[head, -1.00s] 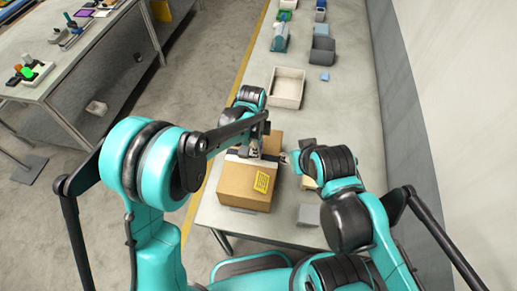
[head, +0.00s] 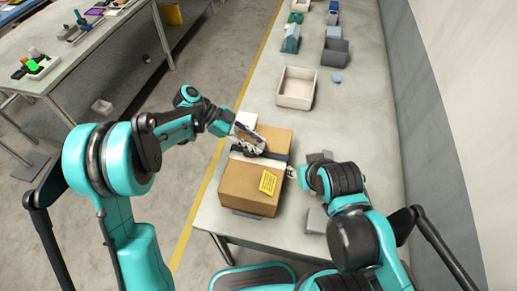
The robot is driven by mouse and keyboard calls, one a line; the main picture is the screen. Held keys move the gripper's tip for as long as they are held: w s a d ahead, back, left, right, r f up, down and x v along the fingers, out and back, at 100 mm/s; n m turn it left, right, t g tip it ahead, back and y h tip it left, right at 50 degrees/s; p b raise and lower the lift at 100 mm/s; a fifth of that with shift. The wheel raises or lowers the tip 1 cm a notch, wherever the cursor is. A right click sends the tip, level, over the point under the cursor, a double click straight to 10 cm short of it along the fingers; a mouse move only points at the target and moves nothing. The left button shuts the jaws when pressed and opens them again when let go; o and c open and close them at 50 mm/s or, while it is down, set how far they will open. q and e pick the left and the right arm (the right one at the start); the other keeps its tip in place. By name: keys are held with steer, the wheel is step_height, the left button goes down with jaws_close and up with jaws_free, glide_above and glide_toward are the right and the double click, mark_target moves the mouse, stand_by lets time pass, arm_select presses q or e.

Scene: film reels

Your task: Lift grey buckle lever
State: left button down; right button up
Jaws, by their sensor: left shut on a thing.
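A brown cardboard box (head: 247,190) with a yellow label (head: 268,182) stands on the bench. A pale and dark strap (head: 272,159) runs across its top. My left gripper (head: 250,148) reaches in from the left over the strap, shut at the buckle area. The grey buckle lever is mostly hidden by the fingers and too small to make out clearly. My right gripper (head: 292,172) is beside the box's right side, near the strap's end; its fingers are too small to judge.
A cream open bin (head: 296,88) stands behind the box. Grey bins (head: 335,50) and a small blue piece (head: 337,79) lie farther back. Grey blocks (head: 316,219) are near my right arm. The bench (head: 370,120) is clear at right.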

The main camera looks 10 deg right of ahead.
arm_select(q)
steer(key=h+b, duration=0.1)
steer(key=g+h+b, duration=0.1)
steer(key=a+f+h+b, duration=0.1)
steer(key=b, duration=0.1)
steer(key=shift+w+a, duration=0.1)
steer(key=shift+w, duration=0.15)
steer(key=shift+a+r+g+h+b, duration=0.15)
steer(key=shift+g+h+b, duration=0.25)
steer(key=shift+h+b, duration=0.35)
steer(key=c, duration=1.2)
jaws_free()
step_height(320, 180, up, 10)
